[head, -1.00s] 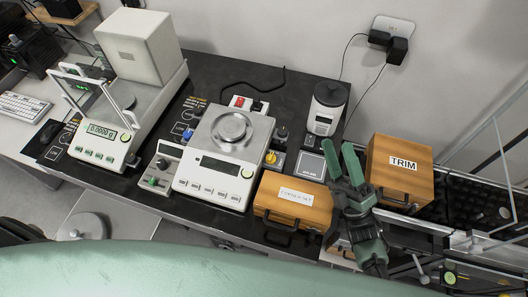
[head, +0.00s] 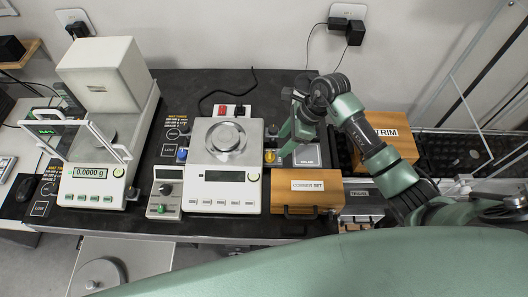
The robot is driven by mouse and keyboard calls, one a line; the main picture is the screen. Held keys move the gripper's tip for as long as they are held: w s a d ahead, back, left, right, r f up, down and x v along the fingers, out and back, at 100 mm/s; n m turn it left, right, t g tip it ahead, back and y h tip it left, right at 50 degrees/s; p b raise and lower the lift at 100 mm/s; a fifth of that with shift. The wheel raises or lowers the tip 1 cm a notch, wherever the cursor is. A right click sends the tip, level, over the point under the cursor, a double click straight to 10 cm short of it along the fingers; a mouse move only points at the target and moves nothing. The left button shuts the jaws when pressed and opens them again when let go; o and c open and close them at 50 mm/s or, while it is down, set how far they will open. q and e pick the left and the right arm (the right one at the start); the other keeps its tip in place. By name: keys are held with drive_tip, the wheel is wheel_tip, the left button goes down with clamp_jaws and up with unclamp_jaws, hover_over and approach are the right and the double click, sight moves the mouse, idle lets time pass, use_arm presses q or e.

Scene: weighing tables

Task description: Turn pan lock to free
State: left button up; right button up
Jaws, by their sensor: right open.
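The balance (head: 223,178) with a round steel pan stands in the middle of the black table, its display dark. A yellow knob (head: 270,156) sits at its right side and a blue knob (head: 182,155) at its left. A small control box (head: 165,190) with a green knob stands left of it. The lettering is too small to tell which of these is the pan lock. My right gripper (head: 285,143) is open, pointing down just right of and above the yellow knob. It looks apart from the knob, and my wrist partly hides its fingers. My left gripper is out of view.
A wooden case marked CORNER SET (head: 302,199) stands right of the balance, and a case marked TRIM (head: 398,133) behind my right arm. Left is an analytical balance (head: 93,183) reading 0.0000 g.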

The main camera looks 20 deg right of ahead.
sight(274, 157)
drive_tip(key=shift+a+f, duration=0.2)
drive_tip(key=shift+f, duration=0.15)
drive_tip(key=p+x, duration=0.2)
drive_tip(key=x, duration=0.4)
drive_tip(key=shift+w, duration=0.1)
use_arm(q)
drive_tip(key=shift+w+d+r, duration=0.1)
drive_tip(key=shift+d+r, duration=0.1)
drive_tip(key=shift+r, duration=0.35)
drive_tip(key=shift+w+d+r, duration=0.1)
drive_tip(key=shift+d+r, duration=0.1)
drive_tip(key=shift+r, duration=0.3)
use_arm(e)
drive_tip(key=shift+f, duration=0.4)
